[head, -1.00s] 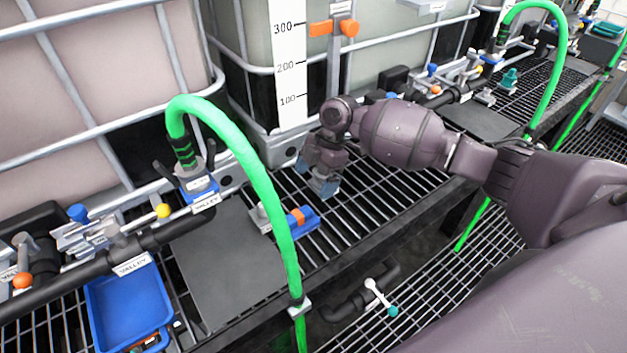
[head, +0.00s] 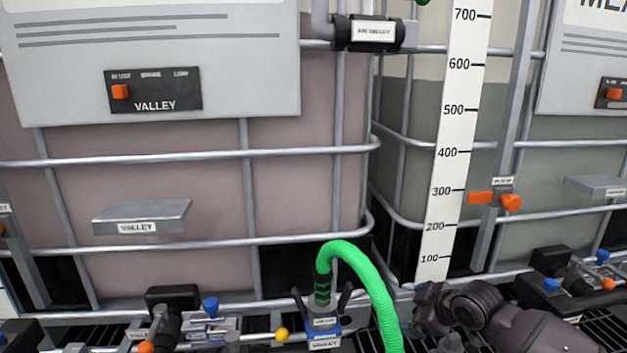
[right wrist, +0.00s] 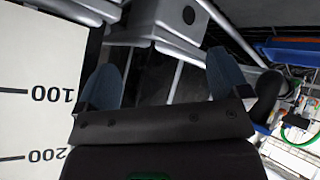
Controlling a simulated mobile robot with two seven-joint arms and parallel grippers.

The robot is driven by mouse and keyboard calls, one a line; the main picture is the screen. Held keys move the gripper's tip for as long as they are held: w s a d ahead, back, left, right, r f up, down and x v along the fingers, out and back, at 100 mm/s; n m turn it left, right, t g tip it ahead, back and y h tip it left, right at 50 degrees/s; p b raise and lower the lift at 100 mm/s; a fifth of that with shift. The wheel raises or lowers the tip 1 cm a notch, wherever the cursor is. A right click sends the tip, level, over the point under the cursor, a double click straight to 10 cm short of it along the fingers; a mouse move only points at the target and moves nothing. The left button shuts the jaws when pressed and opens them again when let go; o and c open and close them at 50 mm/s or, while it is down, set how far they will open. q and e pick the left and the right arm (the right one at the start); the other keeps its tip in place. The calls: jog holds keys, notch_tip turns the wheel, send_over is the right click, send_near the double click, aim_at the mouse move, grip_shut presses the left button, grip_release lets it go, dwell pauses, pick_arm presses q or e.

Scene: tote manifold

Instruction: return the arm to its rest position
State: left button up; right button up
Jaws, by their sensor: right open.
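My right arm (head: 530,330) comes in from the lower right corner of the head view. Its right gripper (head: 446,343) is at the bottom edge there, just right of the green hose, with its fingertips largely cut off. In the right wrist view the right gripper (right wrist: 163,72) has its two blue fingers wide apart with nothing held between them. The gripper is close to the foot of the white scale strip (head: 455,150), which also shows at the left of the wrist view (right wrist: 40,120). My left gripper is in neither view.
A green hose (head: 365,275) arches up from the VALLEY coupling (head: 322,318) left of my gripper. Caged tanks (head: 190,200) stand behind, with an orange slider (head: 480,198) on a post. Valves with coloured knobs line the bottom. A blue tray (right wrist: 290,45) shows in the wrist view.

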jog(key=s+f+m+t, duration=0.1)
jog(key=s, duration=0.1)
jog(key=s+f+m+t, duration=0.2)
jog(key=s, duration=0.1)
jog(key=s+a+f+m+t, duration=0.1)
jog(key=s+m+t, duration=0.1)
jog(key=s, duration=0.1)
jog(key=shift+s+a+f, duration=0.1)
jog(key=shift+f, duration=0.1)
jog(key=s+d+f+m+h, duration=0.1)
jog(key=s+f, duration=0.1)
jog(key=s, duration=0.2)
jog(key=s+d+f+m+h, duration=0.1)
jog(key=s+f, duration=0.1)
jog(key=s, duration=0.2)
jog(key=s+d+f+m+h, duration=0.1)
jog(key=s+d+f+m, duration=0.1)
jog(key=s+f, duration=0.1)
jog(key=shift+s+d+f, duration=0.1)
jog(key=shift+s, duration=0.8)
jog(key=s+d+f+m+g+h, duration=0.2)
jog(key=s+f, duration=0.5)
jog(key=s, duration=0.6)
jog(key=shift+f, duration=0.2)
